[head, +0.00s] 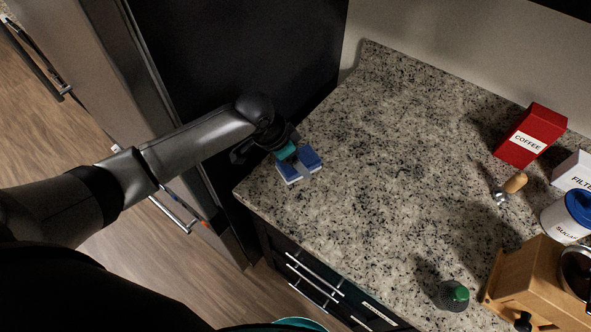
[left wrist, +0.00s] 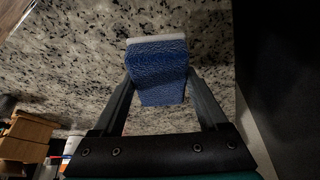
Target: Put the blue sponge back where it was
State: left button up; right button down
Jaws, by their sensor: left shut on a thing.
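The blue sponge (head: 311,158) has a white layer along one side. It is at the left end of the granite counter, near the counter's corner. My left gripper (head: 297,165) is shut on the sponge, with a finger across its middle in the head view. In the left wrist view the sponge (left wrist: 157,70) sits between the two fingertips of my left gripper (left wrist: 157,88), its white layer at the far edge. I cannot tell whether the sponge touches the counter. My right gripper is not in view.
The middle of the granite counter (head: 390,170) is clear.

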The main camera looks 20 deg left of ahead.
aim_at(296, 172)
pick_arm(q)
notch_tip(296, 172, down, 4)
jog(key=shift+f+b, duration=0.15)
jog(key=shift+b, duration=0.15)
jog(key=shift+f, duration=0.1)
jog(key=o, duration=1.2)
jog(key=shift+s+a+r, duration=0.1)
jog(key=shift+r, duration=0.3)
jog(key=p+v, duration=0.1)
jog(key=v, duration=1)
jog(key=shift+r+p, duration=0.15)
jog(key=shift+p, duration=0.25)
